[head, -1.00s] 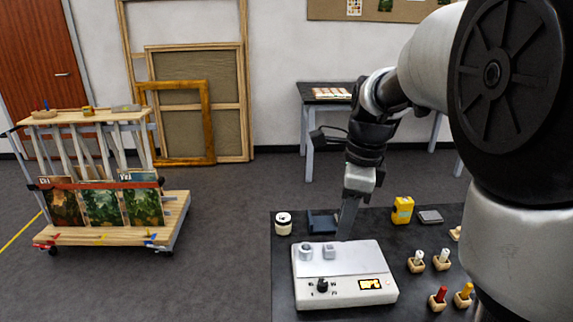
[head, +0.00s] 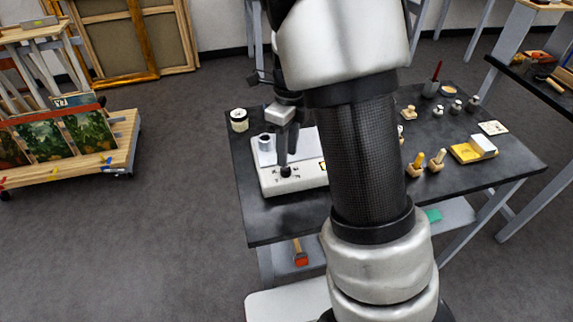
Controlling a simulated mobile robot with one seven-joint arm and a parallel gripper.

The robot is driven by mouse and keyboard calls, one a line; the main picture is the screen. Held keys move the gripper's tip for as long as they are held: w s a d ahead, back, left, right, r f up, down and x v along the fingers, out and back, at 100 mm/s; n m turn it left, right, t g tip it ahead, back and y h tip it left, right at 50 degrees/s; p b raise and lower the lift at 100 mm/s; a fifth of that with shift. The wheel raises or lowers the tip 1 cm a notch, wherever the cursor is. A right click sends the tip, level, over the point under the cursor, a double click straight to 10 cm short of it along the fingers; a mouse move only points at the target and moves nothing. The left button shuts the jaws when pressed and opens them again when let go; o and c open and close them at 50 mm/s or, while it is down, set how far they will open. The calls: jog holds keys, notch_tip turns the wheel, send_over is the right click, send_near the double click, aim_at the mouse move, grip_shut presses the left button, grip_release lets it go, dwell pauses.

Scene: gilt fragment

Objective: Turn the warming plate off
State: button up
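The warming plate (head: 270,187) is a white box with a silvery top on the left part of the dark table. Its dark knob (head: 286,172) is on the sloped front panel, with small marks around it. Only a sliver of the lit yellow display (head: 323,166) shows; my arm hides the plate's right side. My gripper (head: 285,160) points down over the front panel, its fingertips at or just above the knob. I cannot tell whether it touches the knob or whether the fingers are parted. A small metal cup (head: 265,143) stands on the plate's top.
Wooden blocks with handles (head: 437,161) and a yellow-and-white block (head: 474,150) are right of my arm. A cart with paintings (head: 125,150) stands left, with open floor between.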

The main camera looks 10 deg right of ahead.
aim_at(286, 168)
notch_tip(286, 168, down, 5)
jog(key=shift+s+a+r, duration=0.1)
dwell(0.3)
grip_shut()
